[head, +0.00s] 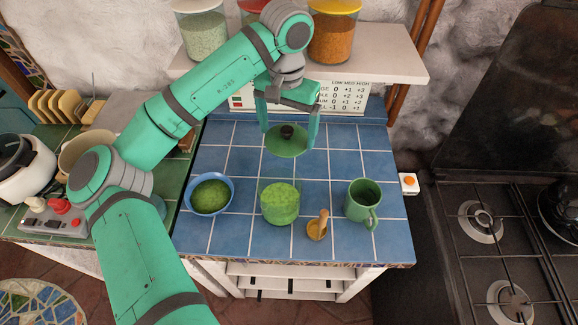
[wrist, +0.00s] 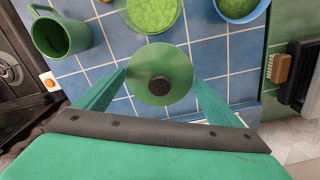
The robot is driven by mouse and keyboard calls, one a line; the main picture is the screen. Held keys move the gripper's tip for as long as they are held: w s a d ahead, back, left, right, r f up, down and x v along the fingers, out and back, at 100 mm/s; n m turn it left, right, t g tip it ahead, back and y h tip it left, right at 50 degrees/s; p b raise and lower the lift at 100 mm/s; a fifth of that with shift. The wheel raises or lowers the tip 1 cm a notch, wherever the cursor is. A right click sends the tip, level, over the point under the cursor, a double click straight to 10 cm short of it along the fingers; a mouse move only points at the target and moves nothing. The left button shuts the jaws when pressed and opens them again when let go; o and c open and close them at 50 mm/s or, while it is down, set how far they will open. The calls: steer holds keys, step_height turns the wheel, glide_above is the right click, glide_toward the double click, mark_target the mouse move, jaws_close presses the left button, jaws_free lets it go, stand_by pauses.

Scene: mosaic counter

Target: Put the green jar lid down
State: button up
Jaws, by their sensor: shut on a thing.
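The green jar lid (head: 287,143) is a round green disc with a dark knob. My gripper (head: 291,130) is shut on it, one finger at each side, behind the jar in the head view. In the wrist view the lid (wrist: 160,75) sits between my fingertips (wrist: 160,78). I cannot tell for sure how far it is above the tiles. A green glass jar (head: 280,204) with green contents stands open on the blue tiled counter (head: 235,235). The jar also shows at the top of the wrist view (wrist: 153,12).
A blue bowl (head: 211,195) of green stuff stands left of the jar. A small wooden-handled tool (head: 317,226) and a green mug (head: 363,204) stand to its right. A shelf (head: 385,65) with jars hangs behind. Bare blue tiles lie around the lid.

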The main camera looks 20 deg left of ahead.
step_height(320, 180, down, 14)
steer(key=shift+r, duration=0.25)
stand_by(0.3)
steer(key=shift+f, duration=0.15)
steer(key=o, duration=0.9)
step_height(320, 180, up, 12)
steer(key=shift+r, duration=0.15)
